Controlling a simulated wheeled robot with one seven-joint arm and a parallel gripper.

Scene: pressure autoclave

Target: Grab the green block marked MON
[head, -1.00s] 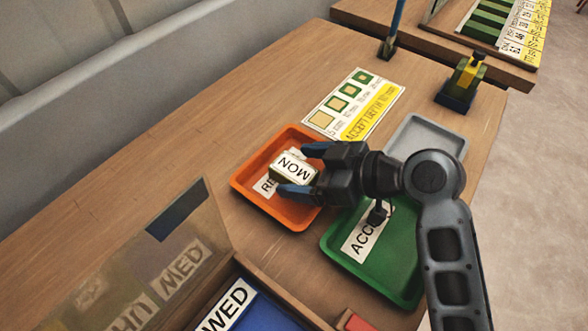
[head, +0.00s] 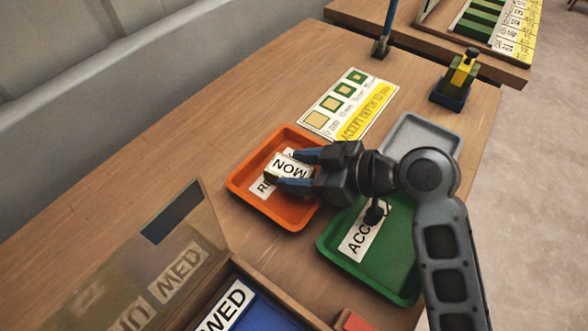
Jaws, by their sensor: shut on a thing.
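The block marked MON (head: 289,166) is between the fingers of my gripper (head: 287,169), over the orange tray (head: 244,188). Its label side is white and faces up toward the camera; little green shows on it from here. My gripper comes in from the right and is shut on the block. Whether the block touches the tray floor, I cannot tell. A white label in the tray is partly covered by the block and fingers.
A green tray (head: 400,270) marked ACC... lies under my arm, and a grey tray (head: 425,130) is behind it. An instruction card (head: 327,118) lies beyond the orange tray. An open wooden box with a blue inside (head: 245,318) is at the front. A yellow-black device (head: 458,80) stands back right.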

